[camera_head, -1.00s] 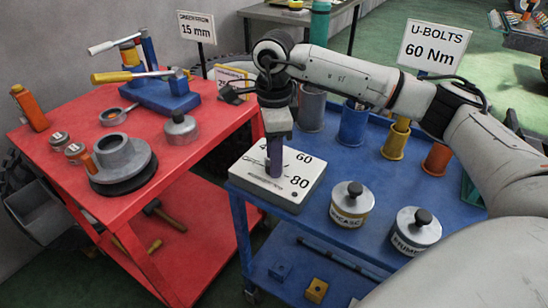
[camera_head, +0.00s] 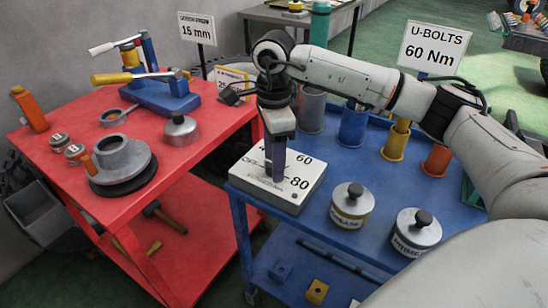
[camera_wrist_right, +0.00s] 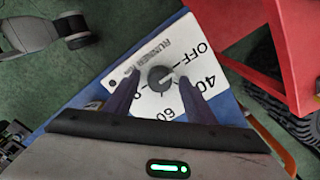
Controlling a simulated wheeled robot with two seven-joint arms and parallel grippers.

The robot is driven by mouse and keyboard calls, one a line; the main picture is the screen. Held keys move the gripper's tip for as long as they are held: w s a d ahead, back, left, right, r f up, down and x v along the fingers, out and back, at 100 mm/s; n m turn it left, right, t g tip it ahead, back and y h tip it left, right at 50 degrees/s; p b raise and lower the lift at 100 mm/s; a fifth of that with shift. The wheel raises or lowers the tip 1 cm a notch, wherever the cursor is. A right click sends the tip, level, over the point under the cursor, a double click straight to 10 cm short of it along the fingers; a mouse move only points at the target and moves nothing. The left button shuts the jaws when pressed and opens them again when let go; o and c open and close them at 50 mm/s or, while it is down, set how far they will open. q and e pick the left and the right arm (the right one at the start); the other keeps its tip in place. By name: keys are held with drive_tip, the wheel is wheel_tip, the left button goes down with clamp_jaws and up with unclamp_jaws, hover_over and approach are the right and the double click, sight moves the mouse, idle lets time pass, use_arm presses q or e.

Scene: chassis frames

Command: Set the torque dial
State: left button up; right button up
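The torque dial is a white plate (camera_head: 262,192) with a dark round knob (camera_wrist_right: 160,78), on the near left corner of the blue cart (camera_head: 325,210). Its face carries the marks OFF, 40, 60 and 80. My right gripper (camera_head: 276,175) points down over the plate and hides the knob in the head view. In the right wrist view its two purple fingers (camera_wrist_right: 160,76) are open, one on each side of the knob, with white plate showing between. I cannot tell where the knob points. A sign (camera_head: 436,48) reads "U-BOLTS 60 Nm". My left gripper is not in view.
Two lidded tins (camera_head: 351,203) (camera_head: 414,230) stand right of the dial. Several coloured cups (camera_head: 353,125) line the cart's back. A red table (camera_head: 100,205) at left holds a blue vise-like tool (camera_head: 160,95), a grey flanged part (camera_head: 122,155) and small items.

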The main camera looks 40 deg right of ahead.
wheel_tip(320, 180, up, 10)
drive_tip(key=shift+r, duration=0.15)
idle(0.5)
idle(0.4)
